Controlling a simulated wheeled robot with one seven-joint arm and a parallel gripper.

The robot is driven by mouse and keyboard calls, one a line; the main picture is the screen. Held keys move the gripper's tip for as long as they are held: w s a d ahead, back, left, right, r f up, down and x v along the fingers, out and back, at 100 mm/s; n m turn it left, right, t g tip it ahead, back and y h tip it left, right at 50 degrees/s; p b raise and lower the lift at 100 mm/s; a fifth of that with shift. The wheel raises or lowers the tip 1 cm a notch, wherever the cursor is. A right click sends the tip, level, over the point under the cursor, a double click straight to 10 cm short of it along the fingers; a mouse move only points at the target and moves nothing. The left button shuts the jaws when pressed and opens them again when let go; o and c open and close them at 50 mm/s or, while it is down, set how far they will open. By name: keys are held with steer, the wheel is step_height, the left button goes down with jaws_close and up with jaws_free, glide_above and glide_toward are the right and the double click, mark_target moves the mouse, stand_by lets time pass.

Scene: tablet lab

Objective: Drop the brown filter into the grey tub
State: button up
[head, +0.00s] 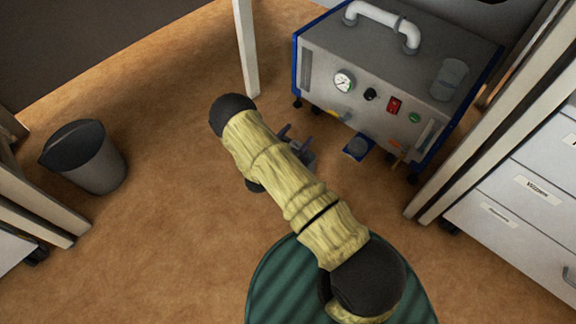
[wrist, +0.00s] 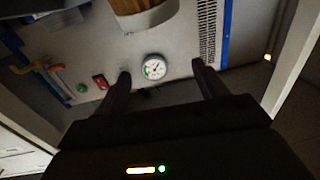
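The brown filter (wrist: 132,6) looks like the ribbed brown cylinder with a pale grey end band at the top edge of the wrist view, partly cut off. I cannot make it out clearly in the head view. The grey tub (head: 97,170) is the dark-rimmed bin standing on the floor at the left of the head view. My gripper (wrist: 161,69) is open, with nothing between its fingers, and points at the machine's front. The filter lies beyond the fingertips in the wrist view. In the head view my gripper (head: 298,148) is partly hidden behind my arm.
The grey machine (head: 375,65) with blue edges has a gauge (head: 344,80), a red switch (head: 394,105) and a white pipe (head: 385,17). White drawers (head: 520,200) stand at right. Table legs stand at left and behind. Brown floor between tub and machine is clear.

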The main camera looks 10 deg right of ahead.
steer(key=p+v, duration=0.7)
steer(key=v, duration=1)
steer(key=shift+s+a, duration=0.15)
steer(key=shift+s, duration=0.05)
